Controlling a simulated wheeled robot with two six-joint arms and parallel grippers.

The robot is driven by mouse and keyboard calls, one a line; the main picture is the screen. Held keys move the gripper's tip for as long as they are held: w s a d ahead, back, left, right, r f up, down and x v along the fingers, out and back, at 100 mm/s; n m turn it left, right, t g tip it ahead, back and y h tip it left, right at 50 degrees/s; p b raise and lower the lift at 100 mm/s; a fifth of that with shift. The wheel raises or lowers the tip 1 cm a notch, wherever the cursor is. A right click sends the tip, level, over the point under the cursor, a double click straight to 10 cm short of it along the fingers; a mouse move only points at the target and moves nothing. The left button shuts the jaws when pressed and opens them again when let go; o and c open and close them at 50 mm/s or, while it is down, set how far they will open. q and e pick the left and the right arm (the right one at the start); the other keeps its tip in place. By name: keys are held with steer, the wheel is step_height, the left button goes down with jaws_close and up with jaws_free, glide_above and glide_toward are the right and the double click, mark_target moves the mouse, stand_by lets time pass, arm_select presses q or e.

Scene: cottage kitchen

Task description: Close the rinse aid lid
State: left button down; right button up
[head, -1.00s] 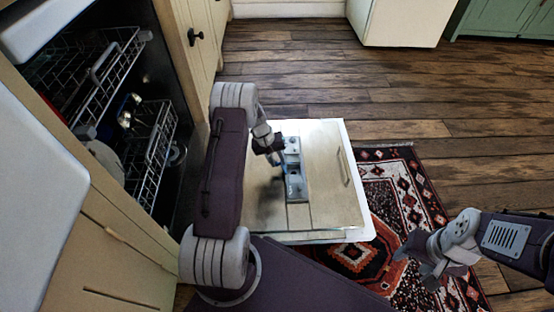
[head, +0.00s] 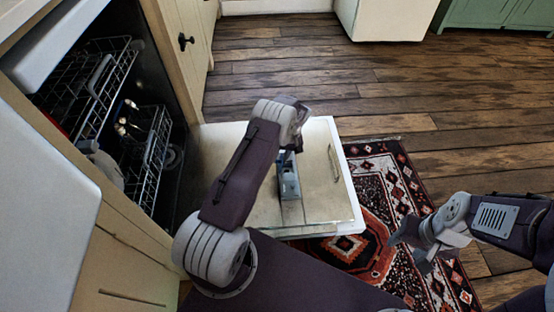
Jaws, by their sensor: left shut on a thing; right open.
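The dispenser (head: 289,181) is a grey-blue unit set in the inner face of the lowered dishwasher door (head: 325,190). The rinse aid lid is at its far end, too small and covered by my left arm to make out its angle. My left gripper (head: 296,143) is mostly hidden under its own wrist, right over the far end of the dispenser. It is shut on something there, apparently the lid. My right gripper (head: 409,252) is open and empty over the rug, right of the door and away from the dispenser.
The open dishwasher with its wire racks (head: 150,158) is at the left, beside a white worktop (head: 40,200). A patterned rug (head: 385,190) lies right of the door. The wooden floor (head: 300,60) beyond is clear.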

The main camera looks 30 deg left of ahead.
stand_by(0.3)
arm_select(q)
steer(key=c, duration=1.2)
jaws_free()
steer(key=shift+f, duration=0.1)
steer(key=shift+d, duration=0.1)
steer(key=p+v, duration=0.4)
steer(key=v, duration=0.5)
steer(key=shift+w+d, duration=0.15)
